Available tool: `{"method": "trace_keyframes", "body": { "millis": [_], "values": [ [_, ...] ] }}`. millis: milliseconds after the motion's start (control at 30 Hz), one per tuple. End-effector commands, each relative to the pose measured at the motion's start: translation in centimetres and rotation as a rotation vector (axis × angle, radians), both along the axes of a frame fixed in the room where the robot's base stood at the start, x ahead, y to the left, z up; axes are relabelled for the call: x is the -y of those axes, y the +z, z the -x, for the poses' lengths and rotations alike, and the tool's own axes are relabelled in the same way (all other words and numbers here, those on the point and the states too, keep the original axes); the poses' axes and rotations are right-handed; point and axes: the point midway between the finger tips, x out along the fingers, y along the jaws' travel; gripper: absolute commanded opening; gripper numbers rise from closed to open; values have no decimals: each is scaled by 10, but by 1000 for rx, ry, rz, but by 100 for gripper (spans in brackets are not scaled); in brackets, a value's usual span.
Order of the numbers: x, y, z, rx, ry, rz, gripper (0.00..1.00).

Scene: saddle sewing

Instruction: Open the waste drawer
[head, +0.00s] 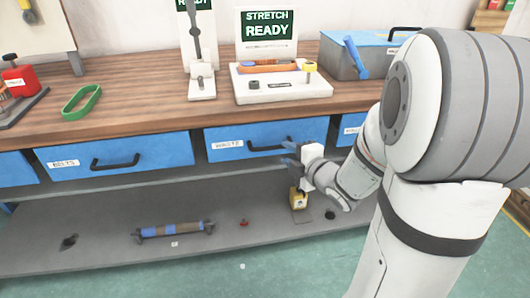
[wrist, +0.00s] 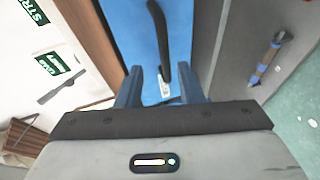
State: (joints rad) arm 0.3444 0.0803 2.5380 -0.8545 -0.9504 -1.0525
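The waste drawer (head: 245,135) is a blue front with a white label, closed under the wooden bench top in the head view. Its dark handle (head: 262,149) is partly beside my gripper. My gripper (head: 287,155) is in front of the drawer's right part, its blue fingers pointing at it. In the wrist view the two blue fingers (wrist: 160,72) are apart, with the dark handle (wrist: 159,30) of the blue drawer front (wrist: 130,30) showing between and beyond them. The fingers look empty; I cannot tell whether they touch the handle.
A belts drawer (head: 120,157) is closed on the left. The bench top (head: 150,105) holds a green belt (head: 82,102), a stretch fixture (head: 283,90) and a blue toolbox (head: 360,55). The lower shelf (head: 100,215) holds a blue-banded roller (head: 172,229) and a yellow block (head: 298,199).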

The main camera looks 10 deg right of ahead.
Motion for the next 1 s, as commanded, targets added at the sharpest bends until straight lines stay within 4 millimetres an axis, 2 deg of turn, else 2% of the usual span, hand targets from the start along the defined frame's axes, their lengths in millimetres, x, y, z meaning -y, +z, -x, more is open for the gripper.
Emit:
{"method": "trace_keyframes", "body": {
  "millis": [33,233,500,700,1000],
  "values": [
    [-2,-11,1,24,27,6,34],
    [-10,-14,-6,71,77,21,34],
    [-28,-21,-44,69,77,19,34],
    [-35,-24,-64,70,73,20,34],
    [-36,-24,-68,69,71,19,34]
  ]
}}
